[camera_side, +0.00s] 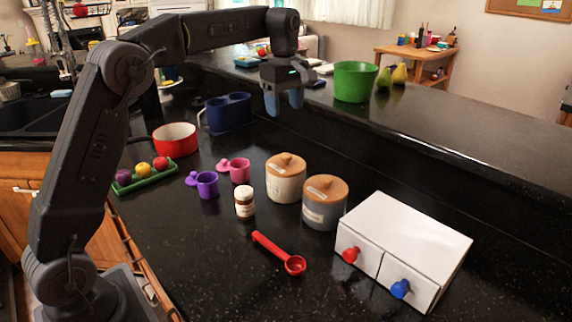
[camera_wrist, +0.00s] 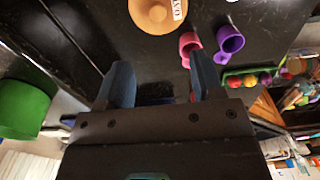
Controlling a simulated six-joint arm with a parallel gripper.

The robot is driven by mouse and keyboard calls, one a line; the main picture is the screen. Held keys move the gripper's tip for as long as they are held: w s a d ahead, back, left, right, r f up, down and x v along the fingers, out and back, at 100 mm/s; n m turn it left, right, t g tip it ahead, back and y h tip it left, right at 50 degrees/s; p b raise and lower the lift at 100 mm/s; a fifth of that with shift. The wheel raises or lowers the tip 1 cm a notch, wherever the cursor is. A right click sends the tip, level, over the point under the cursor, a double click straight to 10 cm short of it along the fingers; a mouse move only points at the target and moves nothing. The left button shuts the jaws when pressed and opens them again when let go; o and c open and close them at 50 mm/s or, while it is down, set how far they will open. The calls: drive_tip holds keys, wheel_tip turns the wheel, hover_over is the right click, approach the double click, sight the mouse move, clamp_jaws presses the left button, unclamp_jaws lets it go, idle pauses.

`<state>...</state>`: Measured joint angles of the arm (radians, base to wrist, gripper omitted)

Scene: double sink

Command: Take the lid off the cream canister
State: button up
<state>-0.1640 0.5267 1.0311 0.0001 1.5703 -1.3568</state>
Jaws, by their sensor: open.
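The cream canister (camera_side: 285,184) stands upright on the black counter, with its wooden lid (camera_side: 286,164) and knob on top. Its lid also shows at the top of the wrist view (camera_wrist: 152,12), next to a label. A grey canister (camera_side: 324,209) with a similar wooden lid (camera_side: 326,187) stands beside it to the right. My gripper (camera_side: 284,103) is open and empty, pointing down, high above the counter and behind the cream canister in the side view. Its two blue fingers are spread apart in the wrist view (camera_wrist: 162,85).
A white drawer box (camera_side: 415,240), red scoop (camera_side: 278,253), small jar (camera_side: 244,204), purple cup (camera_side: 208,185) and pink cup (camera_side: 239,171) stand around the canisters.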

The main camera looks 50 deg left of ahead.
sight(286, 155)
drive_tip(key=shift+n, duration=0.3)
drive_tip(key=f, duration=1.4)
drive_tip(key=shift+w+a+f, duration=0.15)
drive_tip(key=shift+w+f, duration=0.05)
drive_tip(key=shift+w, duration=0.15)
drive_tip(key=c, duration=1)
drive_tip(key=shift+r, duration=0.1)
